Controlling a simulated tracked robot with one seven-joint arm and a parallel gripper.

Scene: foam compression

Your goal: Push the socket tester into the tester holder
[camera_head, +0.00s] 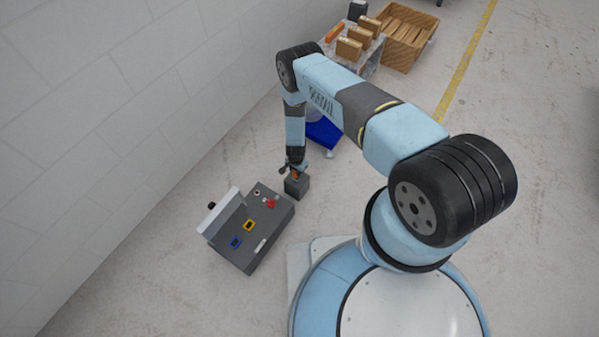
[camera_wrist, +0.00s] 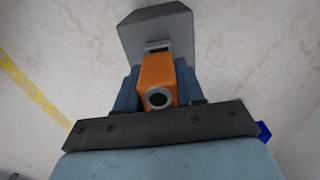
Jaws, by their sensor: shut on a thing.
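The socket tester (camera_wrist: 157,72) is an orange block with a dark round, pale-ringed face at its near end in the wrist view. My gripper (camera_wrist: 157,85) has its two blue-grey fingers shut on either side of it. The tester holder (camera_wrist: 157,22) is a grey block straight beyond the tester. A small metallic part shows between them; how deep the tester sits cannot be told. In the head view, my gripper (camera_head: 294,172) points down over the holder (camera_head: 298,188), with a bit of the orange tester (camera_head: 295,178) at the holder's top.
A grey console box (camera_head: 250,230) with a raised lid and coloured sockets lies left of the holder. A wall (camera_head: 100,110) runs along the left. A blue bin (camera_head: 323,132), a cart with brown boxes (camera_head: 349,48) and a wooden crate (camera_head: 404,35) stand farther back.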

